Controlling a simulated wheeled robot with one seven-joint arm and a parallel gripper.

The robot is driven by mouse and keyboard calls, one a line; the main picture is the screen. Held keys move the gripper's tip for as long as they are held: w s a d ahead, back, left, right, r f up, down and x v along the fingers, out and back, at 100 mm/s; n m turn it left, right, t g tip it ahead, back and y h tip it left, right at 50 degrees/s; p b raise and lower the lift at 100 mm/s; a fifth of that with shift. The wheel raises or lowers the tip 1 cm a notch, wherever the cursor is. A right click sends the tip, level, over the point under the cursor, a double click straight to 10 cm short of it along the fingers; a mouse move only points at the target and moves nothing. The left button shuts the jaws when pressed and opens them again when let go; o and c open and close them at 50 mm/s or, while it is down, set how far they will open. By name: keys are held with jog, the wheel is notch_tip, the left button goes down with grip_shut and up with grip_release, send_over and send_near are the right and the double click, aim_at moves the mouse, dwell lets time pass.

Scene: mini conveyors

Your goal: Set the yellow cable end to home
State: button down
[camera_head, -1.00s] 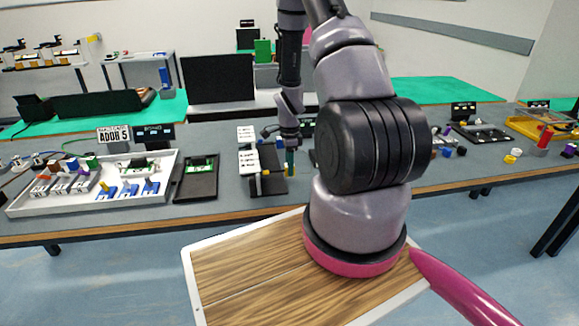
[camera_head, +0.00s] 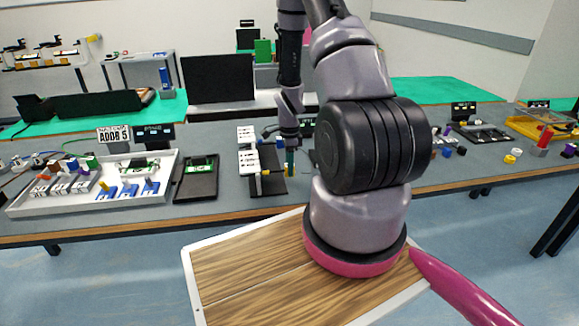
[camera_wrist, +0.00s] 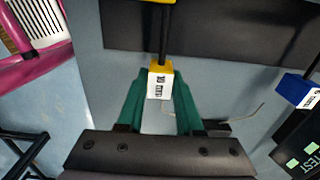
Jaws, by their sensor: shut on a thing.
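In the wrist view, a yellow cable end (camera_wrist: 159,84) with a white, dark-lettered label sits between the green fingertips of my gripper (camera_wrist: 161,90). My gripper is shut on it. A black cable (camera_wrist: 163,38) runs from it up to a yellow piece (camera_wrist: 152,2) at the top edge. The lettering is too small to read surely. In the head view, the green fingers of my gripper (camera_head: 290,163) point down beside a dark board with white labelled blocks (camera_head: 248,160). The cable end is not clear there.
In the wrist view, a dark panel (camera_wrist: 230,28) lies beyond the fingers and a blue connector (camera_wrist: 297,90) with a white label is at the right. In the head view, a white tray (camera_head: 105,205) of parts and a black tray (camera_head: 196,186) stand left of my gripper.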

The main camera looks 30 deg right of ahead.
jog(key=shift+w+a, duration=0.1)
jog(key=shift+w+a, duration=0.2)
jog(key=shift+a, duration=0.5)
jog(key=shift+w+a, duration=0.2)
jog(key=shift+a, duration=0.5)
jog(key=c, duration=0.6)
grip_release()
jog(key=shift+a, duration=0.15)
jog(key=shift+o, duration=0.2)
notch_tip(320, 180, up, 11)
jog(key=shift+f, duration=0.1)
